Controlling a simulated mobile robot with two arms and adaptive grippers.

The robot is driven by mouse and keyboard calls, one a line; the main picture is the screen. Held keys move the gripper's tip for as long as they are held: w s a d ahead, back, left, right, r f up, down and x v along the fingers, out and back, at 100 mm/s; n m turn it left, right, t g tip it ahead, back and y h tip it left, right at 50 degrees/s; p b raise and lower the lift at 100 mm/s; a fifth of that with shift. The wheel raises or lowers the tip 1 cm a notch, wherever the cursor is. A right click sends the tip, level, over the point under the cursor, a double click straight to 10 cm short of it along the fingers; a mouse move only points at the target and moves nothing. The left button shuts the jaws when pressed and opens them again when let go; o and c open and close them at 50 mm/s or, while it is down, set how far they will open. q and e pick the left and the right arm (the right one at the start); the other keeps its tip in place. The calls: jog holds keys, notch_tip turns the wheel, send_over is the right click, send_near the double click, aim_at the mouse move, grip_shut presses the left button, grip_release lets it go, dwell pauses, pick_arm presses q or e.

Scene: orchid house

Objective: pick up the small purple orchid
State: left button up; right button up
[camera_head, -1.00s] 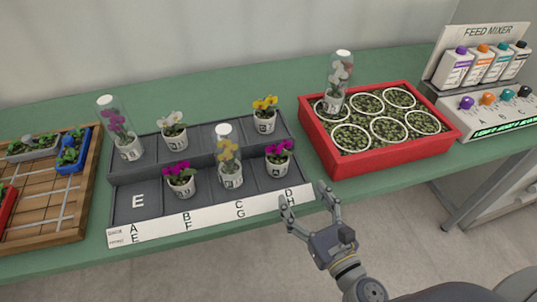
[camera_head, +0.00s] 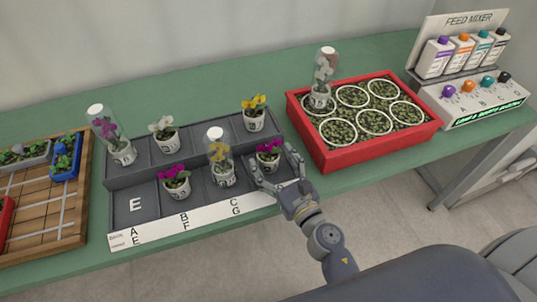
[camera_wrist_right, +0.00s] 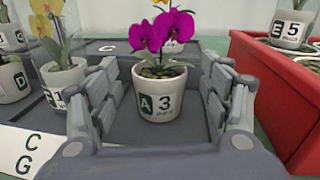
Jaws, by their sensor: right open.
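A small purple orchid (camera_head: 268,149) in a white pot stands upright in the front row of the grey tray (camera_head: 124,178), near its right end. In the right wrist view its pot (camera_wrist_right: 160,98) reads "A 3". My right gripper (camera_head: 272,157) is open, with one finger on each side of this pot; gaps show between the pot and both fingers. Another small uncovered purple orchid (camera_head: 175,176) stands further left in the front row. A purple orchid under a clear cover (camera_head: 105,130) stands at the back left. My left gripper is not in view.
A covered yellow orchid (camera_head: 220,155) stands just left of my right gripper. White (camera_head: 163,129) and yellow (camera_head: 254,107) orchids are in the back row.

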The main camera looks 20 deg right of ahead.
jog(key=shift+w+a, duration=0.2)
jog(key=shift+w, duration=1.1)
jog(key=c, duration=1.3)
jog(key=shift+o, duration=0.2)
jog(key=shift+r, duration=0.15)
